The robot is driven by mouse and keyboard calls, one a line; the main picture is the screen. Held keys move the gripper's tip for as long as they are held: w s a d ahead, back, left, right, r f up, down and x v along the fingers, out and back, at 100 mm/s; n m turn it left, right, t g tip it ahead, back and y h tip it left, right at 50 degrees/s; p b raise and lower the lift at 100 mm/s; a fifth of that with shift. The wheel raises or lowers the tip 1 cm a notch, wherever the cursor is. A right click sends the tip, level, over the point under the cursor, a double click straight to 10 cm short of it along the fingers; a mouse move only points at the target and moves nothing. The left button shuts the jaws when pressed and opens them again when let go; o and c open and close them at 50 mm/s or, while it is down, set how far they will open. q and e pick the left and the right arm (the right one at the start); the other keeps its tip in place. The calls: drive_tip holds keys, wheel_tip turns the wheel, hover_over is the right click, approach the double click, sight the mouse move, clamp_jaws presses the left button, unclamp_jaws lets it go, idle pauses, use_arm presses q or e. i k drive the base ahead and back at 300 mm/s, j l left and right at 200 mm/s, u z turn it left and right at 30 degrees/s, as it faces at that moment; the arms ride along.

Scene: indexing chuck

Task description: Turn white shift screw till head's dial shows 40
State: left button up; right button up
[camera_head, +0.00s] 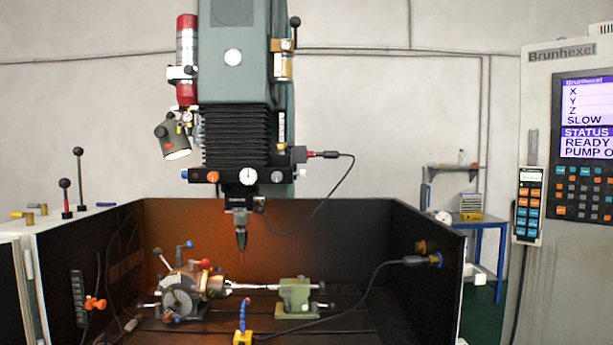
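The indexing head with its chuck (210,284) sits on the machine bed at the left of the enclosure. A grey round dial plate (177,302) faces me on its front; its marks are too small to read. Several levers with blue, red and white ends stick out around it. I cannot tell which part is the white shift screw. A thin bar (252,287) runs from the chuck towards the green tailstock (297,296), which has a small white part on its front. Neither of my grippers is in view.
The milling spindle (240,218) hangs above the bed, its tool tip above the bar. A yellow block with a blue hose (243,338) stands in front. Dark enclosure walls (420,225) surround the bed. A control panel (570,150) stands at the right.

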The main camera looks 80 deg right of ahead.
sight(301, 174)
drive_tip(key=l+z, duration=0.1)
drive_tip(key=z, duration=2.1)
drive_tip(key=i+l+u, duration=0.15)
drive_tip(key=l, duration=1.05)
drive_tip(key=k, duration=0.05)
